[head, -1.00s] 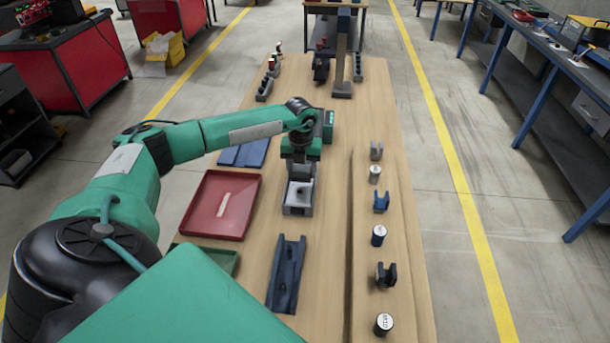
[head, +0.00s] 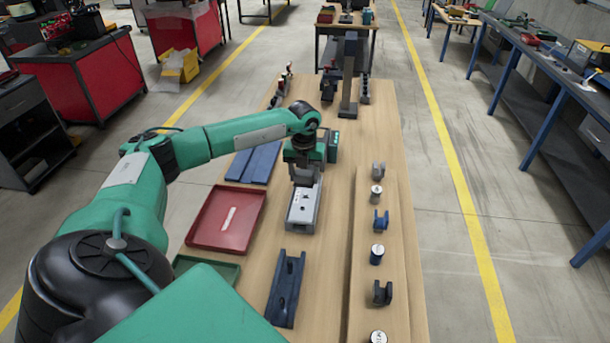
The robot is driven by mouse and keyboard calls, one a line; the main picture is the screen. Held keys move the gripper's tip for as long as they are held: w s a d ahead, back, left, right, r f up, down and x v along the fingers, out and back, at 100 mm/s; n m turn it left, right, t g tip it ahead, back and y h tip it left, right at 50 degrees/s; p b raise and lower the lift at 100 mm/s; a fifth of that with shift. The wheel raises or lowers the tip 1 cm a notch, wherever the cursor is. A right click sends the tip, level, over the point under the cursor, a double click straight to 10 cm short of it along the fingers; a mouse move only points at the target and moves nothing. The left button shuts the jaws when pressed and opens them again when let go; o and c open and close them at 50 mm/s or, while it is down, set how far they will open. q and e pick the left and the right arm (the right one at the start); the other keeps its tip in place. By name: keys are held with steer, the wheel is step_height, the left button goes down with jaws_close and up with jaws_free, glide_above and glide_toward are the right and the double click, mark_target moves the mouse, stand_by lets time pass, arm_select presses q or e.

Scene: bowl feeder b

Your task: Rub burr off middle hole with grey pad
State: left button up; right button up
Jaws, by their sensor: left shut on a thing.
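A light grey block (head: 301,216) with small dark holes in its top lies near the middle of the table. My left gripper (head: 303,181) is over the far end of this block, pointing down. It is shut on a small dark grey piece that looks like the pad, mostly hidden by the gripper. I cannot tell whether the piece touches the block. The far end of the block is partly covered by the gripper, and any burr is too small to make out. My right gripper is not in view.
A red tray (head: 205,237) with a pale strip (head: 230,218) lies left of the block. Blue plates (head: 254,162) lie behind it. A dark blue channel piece (head: 287,289) lies in front. Several forks and cylinders stand along the right. A dark post (head: 349,80) stands behind.

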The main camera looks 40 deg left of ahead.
arm_select(q)
steer(key=shift+r, duration=0.45)
steer(key=shift+r+p, duration=1.7)
steer(key=shift+r, duration=0.9)
steer(key=shift+d, duration=0.15)
